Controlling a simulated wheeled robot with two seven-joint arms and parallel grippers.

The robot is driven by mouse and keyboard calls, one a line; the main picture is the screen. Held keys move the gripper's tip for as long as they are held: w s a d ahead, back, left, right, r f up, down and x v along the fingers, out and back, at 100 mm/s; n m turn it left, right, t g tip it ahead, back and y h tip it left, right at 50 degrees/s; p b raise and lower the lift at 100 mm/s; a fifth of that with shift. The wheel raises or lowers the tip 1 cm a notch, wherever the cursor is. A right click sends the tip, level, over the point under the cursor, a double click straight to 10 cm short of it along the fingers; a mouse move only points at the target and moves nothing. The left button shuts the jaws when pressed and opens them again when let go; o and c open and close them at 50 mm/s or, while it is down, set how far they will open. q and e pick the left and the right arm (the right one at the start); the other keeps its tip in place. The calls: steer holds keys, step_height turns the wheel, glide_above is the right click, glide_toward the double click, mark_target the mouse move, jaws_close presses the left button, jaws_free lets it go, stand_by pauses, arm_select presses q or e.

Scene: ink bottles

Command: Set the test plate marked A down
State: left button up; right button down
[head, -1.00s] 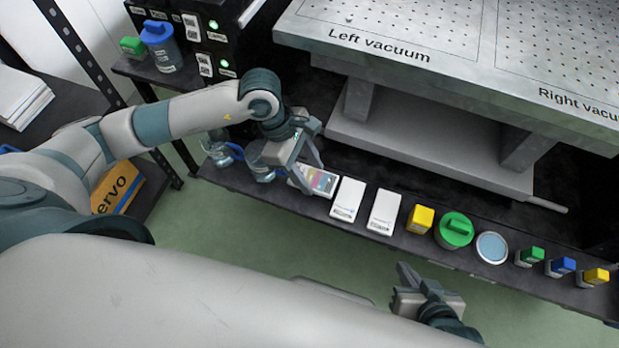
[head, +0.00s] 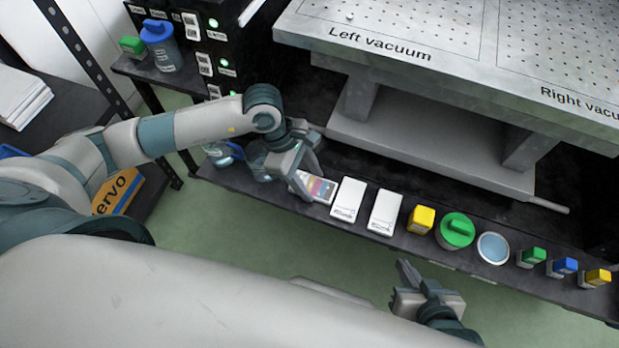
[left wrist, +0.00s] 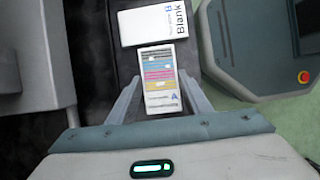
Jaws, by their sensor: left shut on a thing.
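The test plate marked A (head: 319,188), a white card with coloured stripes, is at the left end of the row on the dark shelf. It also shows in the left wrist view (left wrist: 159,80), with its A nearest the gripper. My left gripper (head: 306,176) is shut on it; in the left wrist view its fingers (left wrist: 160,95) lie along the plate's two sides. I cannot tell whether the plate touches the shelf. My right gripper (head: 402,283) hangs empty in front of the shelf; its finger gap is unclear.
A blank plate marked B (left wrist: 153,23) lies just beyond plate A, with another white plate (head: 385,212) beside it. A yellow-capped bottle (head: 421,219), a green-lidded jar (head: 456,231) and small bottles continue right. Clear vessels (head: 222,154) stand left. The vacuum table (head: 400,70) overhangs behind.

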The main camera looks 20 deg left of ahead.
arm_select(q)
steer(key=o, duration=1.1)
steer(key=shift+r, duration=0.15)
steer(key=v, duration=1.2)
steer(key=shift+p, duration=0.45)
